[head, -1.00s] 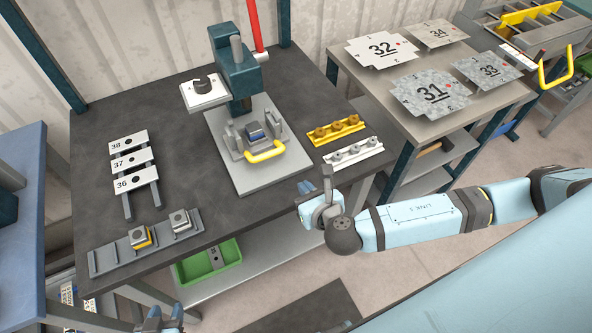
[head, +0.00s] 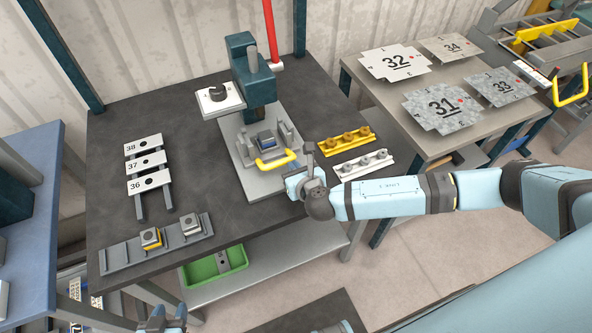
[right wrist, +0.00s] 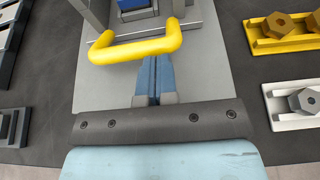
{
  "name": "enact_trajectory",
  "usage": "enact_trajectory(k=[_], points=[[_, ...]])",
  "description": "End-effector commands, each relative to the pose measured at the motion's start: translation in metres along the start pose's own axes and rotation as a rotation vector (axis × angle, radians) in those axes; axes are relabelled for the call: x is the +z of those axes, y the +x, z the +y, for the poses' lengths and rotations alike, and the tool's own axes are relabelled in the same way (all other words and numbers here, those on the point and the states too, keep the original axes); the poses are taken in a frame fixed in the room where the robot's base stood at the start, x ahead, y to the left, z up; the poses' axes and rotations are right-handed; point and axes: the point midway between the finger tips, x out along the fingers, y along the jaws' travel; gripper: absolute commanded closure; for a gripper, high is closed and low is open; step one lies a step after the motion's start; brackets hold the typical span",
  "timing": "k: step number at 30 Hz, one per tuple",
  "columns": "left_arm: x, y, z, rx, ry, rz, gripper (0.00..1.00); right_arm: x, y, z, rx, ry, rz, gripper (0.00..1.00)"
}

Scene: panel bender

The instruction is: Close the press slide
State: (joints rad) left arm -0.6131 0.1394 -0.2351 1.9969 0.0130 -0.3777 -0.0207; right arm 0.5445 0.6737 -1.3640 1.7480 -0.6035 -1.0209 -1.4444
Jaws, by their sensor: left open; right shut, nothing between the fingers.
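The press (head: 248,72) stands on the dark bench, with a red lever rising behind it. Its slide (head: 266,143) carries a small blue block and has a yellow handle (head: 276,160) at the front. The slide sits out in front of the press head on the grey base plate. My right gripper (head: 292,182) is shut and empty, just in front of the handle. In the right wrist view its fingers (right wrist: 154,72) point at the middle of the yellow handle (right wrist: 135,48); whether they touch it I cannot tell. My left gripper (head: 166,318) is open at the bottom edge, below the bench.
A yellow rail (head: 344,139) and a white rail (head: 362,164) with nuts lie right of the press. Numbered plates (head: 147,163) and a grey rack (head: 155,243) are on the left. A green bin (head: 215,265) is on the lower shelf. Bench surface between is clear.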

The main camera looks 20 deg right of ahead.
Motion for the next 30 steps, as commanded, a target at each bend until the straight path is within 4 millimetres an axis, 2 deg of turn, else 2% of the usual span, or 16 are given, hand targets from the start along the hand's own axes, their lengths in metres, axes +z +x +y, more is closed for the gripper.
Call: enact_trajectory(k=[5, 10, 14, 30], points=[[0.002, 0.0, 0.0, 0.0, 0.0, -0.005, 0.57, 0.002, 0.004, 0.0, -0.001, 0.0, -0.001, 1.0], [0.003, -0.001, 0.0, 0.0, -0.001, -0.008, 0.57, 0.012, 0.03, 0.0, -0.002, 0.0, -0.001, 1.0], [0.002, -0.001, 0.0, 0.0, 0.0, -0.008, 0.57, 0.017, 0.042, -0.001, -0.002, 0.0, -0.001, 1.0], [-0.002, -0.002, 0.0, 0.0, 0.0, -0.002, 0.57, 0.019, 0.045, -0.005, -0.003, 0.001, -0.005, 1.0]])
